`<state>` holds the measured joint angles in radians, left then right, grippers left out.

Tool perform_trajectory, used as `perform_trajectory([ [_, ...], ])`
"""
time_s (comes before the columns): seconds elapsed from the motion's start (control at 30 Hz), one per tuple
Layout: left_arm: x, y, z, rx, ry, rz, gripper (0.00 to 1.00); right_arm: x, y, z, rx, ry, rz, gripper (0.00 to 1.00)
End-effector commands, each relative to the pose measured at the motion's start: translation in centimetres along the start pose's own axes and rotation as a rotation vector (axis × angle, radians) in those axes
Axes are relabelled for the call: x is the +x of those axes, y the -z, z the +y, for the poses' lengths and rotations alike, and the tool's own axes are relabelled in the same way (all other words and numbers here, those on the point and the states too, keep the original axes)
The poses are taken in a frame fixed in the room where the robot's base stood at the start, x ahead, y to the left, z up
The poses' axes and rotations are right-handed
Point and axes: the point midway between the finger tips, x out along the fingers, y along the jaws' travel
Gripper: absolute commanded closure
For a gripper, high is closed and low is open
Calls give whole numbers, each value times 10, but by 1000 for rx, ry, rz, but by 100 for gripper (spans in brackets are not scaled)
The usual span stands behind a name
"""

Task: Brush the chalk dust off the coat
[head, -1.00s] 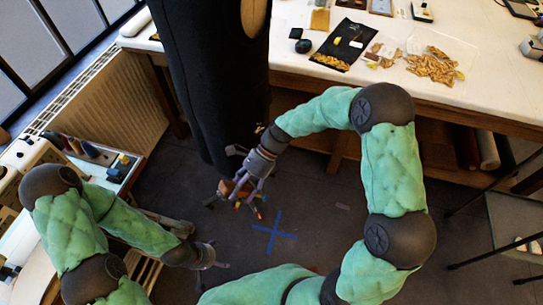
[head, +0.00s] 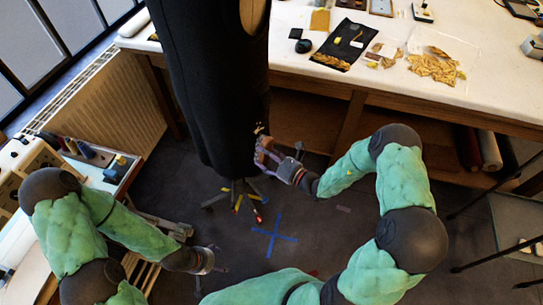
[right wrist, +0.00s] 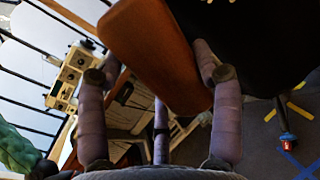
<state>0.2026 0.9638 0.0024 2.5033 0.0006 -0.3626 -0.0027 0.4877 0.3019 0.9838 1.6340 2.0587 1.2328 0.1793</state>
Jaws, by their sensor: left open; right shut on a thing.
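The long black coat (head: 210,85) hangs upright in the middle of the head view; its dark cloth fills the upper right of the right wrist view (right wrist: 275,45). A few small pale specks show near its lower right edge, too small to identify. My right gripper (head: 264,150) is at that edge, shut on a brown wooden brush (right wrist: 155,50). The brush's bristles are not visible, and I cannot tell whether it touches the coat. My left gripper (head: 215,260) is open and empty, low over the floor left of the blue cross.
A white worktable (head: 390,75) with several small items stands behind the coat. A radiator (head: 125,110) and a low bench (head: 95,160) are on the left. A stand's foot (head: 235,190) is under the coat.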

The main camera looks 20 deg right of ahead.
Motion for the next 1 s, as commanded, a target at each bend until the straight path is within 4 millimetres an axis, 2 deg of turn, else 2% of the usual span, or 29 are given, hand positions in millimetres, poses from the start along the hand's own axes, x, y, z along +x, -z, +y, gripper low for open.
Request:
perform_trajectory([
  [0.1,2,0,-1,0,0,0,22,-6,6,-19,3,72,-51,60],
  [0.2,2,0,-1,0,0,0,22,-7,6,-24,1,94,-69,60],
  [0.37,5,0,-2,0,0,0,22,2,6,-26,0,95,-72,60],
  [0.7,15,0,-5,0,0,0,22,35,4,-29,0,93,-71,60],
  [1.0,19,1,-7,0,0,0,22,50,2,-30,1,94,-70,60],
])
